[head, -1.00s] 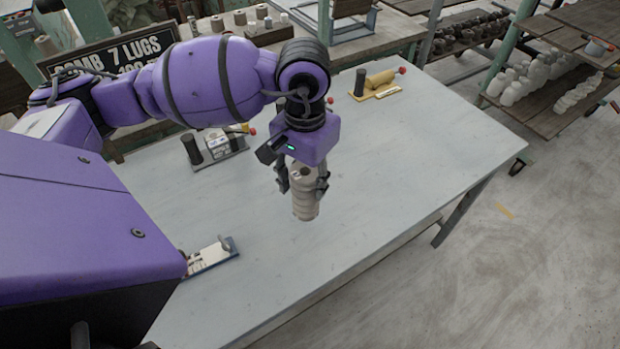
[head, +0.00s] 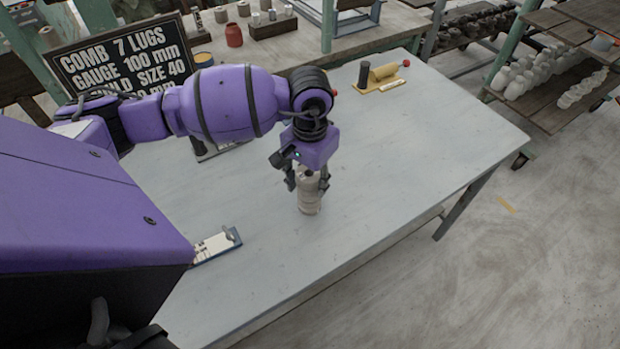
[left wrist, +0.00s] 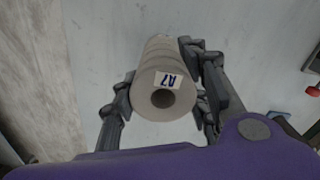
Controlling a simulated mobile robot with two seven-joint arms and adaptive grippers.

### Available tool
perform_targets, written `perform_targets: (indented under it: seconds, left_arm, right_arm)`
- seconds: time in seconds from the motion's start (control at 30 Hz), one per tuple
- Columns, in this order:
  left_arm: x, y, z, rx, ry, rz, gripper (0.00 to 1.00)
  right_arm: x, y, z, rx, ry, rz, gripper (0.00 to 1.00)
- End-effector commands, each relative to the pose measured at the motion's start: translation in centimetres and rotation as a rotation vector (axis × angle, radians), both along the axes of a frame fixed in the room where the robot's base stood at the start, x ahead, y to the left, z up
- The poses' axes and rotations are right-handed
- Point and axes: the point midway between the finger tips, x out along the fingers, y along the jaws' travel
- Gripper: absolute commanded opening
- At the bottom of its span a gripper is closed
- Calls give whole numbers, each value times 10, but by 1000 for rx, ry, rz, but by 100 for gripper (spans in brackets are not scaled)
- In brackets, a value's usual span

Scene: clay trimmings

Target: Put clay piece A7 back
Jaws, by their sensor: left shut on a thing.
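Clay piece A7 (head: 310,196) is a pale grey-beige ribbed cylinder, upright, near the middle of the table in the head view. In the left wrist view I see its top end (left wrist: 163,99) with a round hole and a white label reading A7. My left gripper (head: 308,182) comes down from above and is shut on the upper part of the piece. In the left wrist view its fingers (left wrist: 163,92) are on both sides of it. I cannot tell for certain whether the bottom touches the table. My right gripper is not in view.
The grey table (head: 420,140) is mostly clear around the piece. A yellow tool stand (head: 380,82) sits at its back. A dark sign (head: 122,62) stands behind. Shelves with pale pieces (head: 535,75) are at right.

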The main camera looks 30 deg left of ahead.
Motion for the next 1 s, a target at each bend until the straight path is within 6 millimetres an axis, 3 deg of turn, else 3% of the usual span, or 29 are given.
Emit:
perform_targets:
  seconds: [0.1,0.13,0.27,0.57,0.7,1.0]
  left_arm:
    - [0,0,-4,0,1,0,0]
    - [0,0,-5,0,2,0,44]
    - [0,0,-3,0,1,0,61]
    - [0,0,-2,0,0,0,61]
    - [1,0,8,2,-3,0,61]
    - [1,1,67,3,-2,-1,61]
  right_arm:
    - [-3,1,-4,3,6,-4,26]
    - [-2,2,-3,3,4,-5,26]
    - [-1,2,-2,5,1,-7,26]
    - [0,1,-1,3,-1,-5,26]
    - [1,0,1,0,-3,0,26]
    - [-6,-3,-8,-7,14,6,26]
